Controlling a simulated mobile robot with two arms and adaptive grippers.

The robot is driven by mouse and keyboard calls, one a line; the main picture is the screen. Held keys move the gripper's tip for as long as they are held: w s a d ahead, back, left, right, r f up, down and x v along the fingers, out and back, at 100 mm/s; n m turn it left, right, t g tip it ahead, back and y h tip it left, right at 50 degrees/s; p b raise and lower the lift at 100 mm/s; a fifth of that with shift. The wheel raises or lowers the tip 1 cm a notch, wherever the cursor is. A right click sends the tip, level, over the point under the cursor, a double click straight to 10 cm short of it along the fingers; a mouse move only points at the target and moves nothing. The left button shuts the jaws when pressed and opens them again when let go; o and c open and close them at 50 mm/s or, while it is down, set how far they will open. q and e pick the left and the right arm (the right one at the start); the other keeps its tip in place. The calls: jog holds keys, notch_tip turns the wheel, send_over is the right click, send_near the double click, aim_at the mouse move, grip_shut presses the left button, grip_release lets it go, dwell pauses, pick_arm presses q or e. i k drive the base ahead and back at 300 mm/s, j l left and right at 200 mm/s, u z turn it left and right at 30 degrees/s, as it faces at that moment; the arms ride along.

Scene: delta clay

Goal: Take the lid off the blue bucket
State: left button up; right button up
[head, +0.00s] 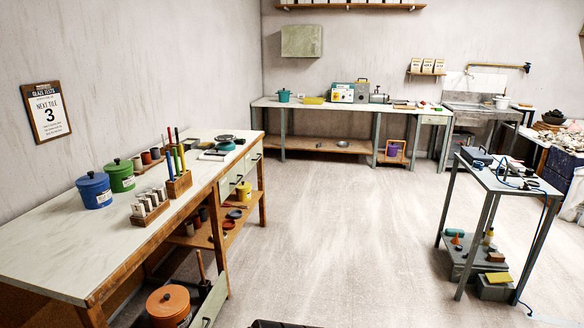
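The blue bucket (97,197) stands upright on the left workbench, near the wall. Its blue lid (91,180) is on top and has a dark knob in the middle. A white label shows on the bucket's side. Neither of my grippers is in view.
A green lidded bucket (120,177) stands just behind the blue one. A rack of pale blocks (150,207) and a wooden holder with coloured rods (179,183) are to the right. The workbench top (60,250) is clear in front. The floor (330,230) is open between this bench and the metal cart (497,180).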

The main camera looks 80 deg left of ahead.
aim_at(92, 179)
jog(key=u, duration=4.4)
jog(key=i+l+u, duration=0.1)
jog(key=u, duration=0.25)
jog(key=l+u, duration=0.15)
jog(key=u, duration=0.25)
jog(key=l+u, duration=0.1)
jog(key=u, duration=0.25)
jog(key=l+u, duration=0.2)
jog(key=l, duration=0.3)
jog(key=l+u, duration=0.25)
jog(key=l, duration=0.25)
jog(key=l+u, duration=0.2)
jog(key=l, duration=0.25)
jog(key=k+l+u, duration=0.2)
jog(key=l, duration=0.3)
jog(key=l+u, duration=0.2)
jog(key=l, duration=0.25)
jog(key=k+l+u, duration=0.25)
jog(key=l, duration=0.2)
jog(key=i, duration=0.05)
